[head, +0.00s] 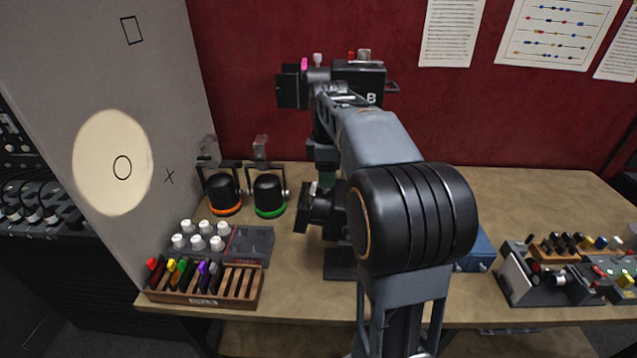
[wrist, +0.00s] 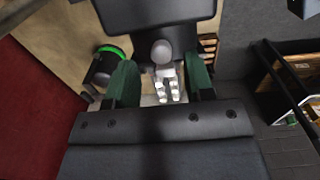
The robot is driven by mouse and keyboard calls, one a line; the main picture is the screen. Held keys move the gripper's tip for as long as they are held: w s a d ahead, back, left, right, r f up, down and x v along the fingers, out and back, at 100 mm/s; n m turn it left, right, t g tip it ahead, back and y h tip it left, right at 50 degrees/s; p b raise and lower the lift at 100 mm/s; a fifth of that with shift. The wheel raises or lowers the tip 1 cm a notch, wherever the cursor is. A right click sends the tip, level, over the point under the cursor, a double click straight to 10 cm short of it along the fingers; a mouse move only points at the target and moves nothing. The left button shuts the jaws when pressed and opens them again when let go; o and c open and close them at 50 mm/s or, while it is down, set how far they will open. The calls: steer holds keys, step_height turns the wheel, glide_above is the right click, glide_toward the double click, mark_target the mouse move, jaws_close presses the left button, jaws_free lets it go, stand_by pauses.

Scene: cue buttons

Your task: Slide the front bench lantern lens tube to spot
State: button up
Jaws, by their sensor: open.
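The front bench lantern (head: 317,212) is a dark body on a stand, largely hidden behind my arm in the head view. In the wrist view, a dark lantern body (wrist: 155,18) fills the top, with a pale round knob (wrist: 163,50) just below it. My gripper (wrist: 162,66) is open, its two green fingers on either side of that knob. I cannot tell whether they touch it. In the head view my gripper (head: 325,178) is just above the front lantern, mostly hidden by my arm. A cream light disc (head: 100,180) lies on the grey wall panel, around a small drawn circle.
A rear lantern (head: 358,85) marked B has coloured knobs on top. Two black lamps, orange-ringed (head: 223,192) and green-ringed (head: 268,192), stand left of my arm. A white-knobbed box (head: 248,243) and a wooden rack (head: 200,285) sit in front. The bench is clear at right rear.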

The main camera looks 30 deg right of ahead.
steer(key=shift+f, duration=1.3)
steer(key=shift+c, duration=0.3)
steer(key=shift+r, duration=0.1)
jaws_close()
